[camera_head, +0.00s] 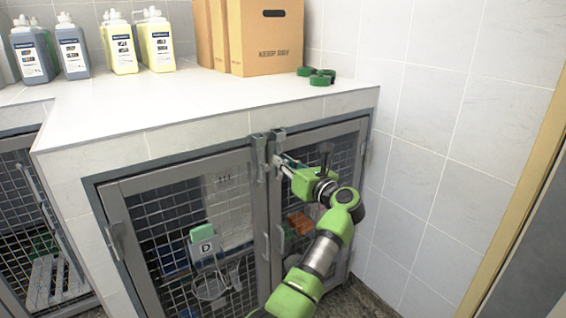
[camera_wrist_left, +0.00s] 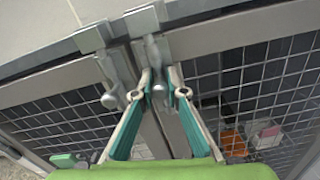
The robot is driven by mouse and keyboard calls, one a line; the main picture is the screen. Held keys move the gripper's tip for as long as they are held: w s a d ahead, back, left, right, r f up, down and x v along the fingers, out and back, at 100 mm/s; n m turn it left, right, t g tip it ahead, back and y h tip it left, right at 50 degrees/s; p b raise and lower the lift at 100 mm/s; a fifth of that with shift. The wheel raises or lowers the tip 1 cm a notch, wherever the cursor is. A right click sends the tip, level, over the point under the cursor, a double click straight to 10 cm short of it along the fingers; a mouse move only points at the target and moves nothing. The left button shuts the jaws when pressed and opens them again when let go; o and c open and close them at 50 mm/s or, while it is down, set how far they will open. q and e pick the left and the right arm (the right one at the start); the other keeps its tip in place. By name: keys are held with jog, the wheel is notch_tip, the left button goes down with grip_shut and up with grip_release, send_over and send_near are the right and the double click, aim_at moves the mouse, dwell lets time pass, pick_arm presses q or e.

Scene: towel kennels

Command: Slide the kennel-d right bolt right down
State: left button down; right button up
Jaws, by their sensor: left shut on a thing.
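The left bolt (camera_wrist_left: 110,98) hangs just beside, apart from the fingers. My right gripper is not in view.
The counter (camera_head: 190,105) overhangs just above the bolts. A tiled wall (camera_head: 440,130) stands close to the right of my arm. Another kennel (camera_head: 40,230) is at the left.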

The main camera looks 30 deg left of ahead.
pick_arm(q)
notch_tip(320, 180, down, 4)
jog(key=shift+r+b, duration=0.2)
jog(key=shift+b, duration=0.8)
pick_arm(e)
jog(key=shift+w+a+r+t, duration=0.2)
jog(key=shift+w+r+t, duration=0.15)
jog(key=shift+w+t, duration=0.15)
pick_arm(q)
jog(key=c, duration=2)
grip_release()
jog(key=shift+r, duration=0.1)
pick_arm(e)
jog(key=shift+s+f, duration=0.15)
pick_arm(q)
send_near(283, 173)
jog(key=s+r, duration=0.2)
jog(key=shift+s+r, duration=0.2)
jog(key=shift+r, duration=0.1)
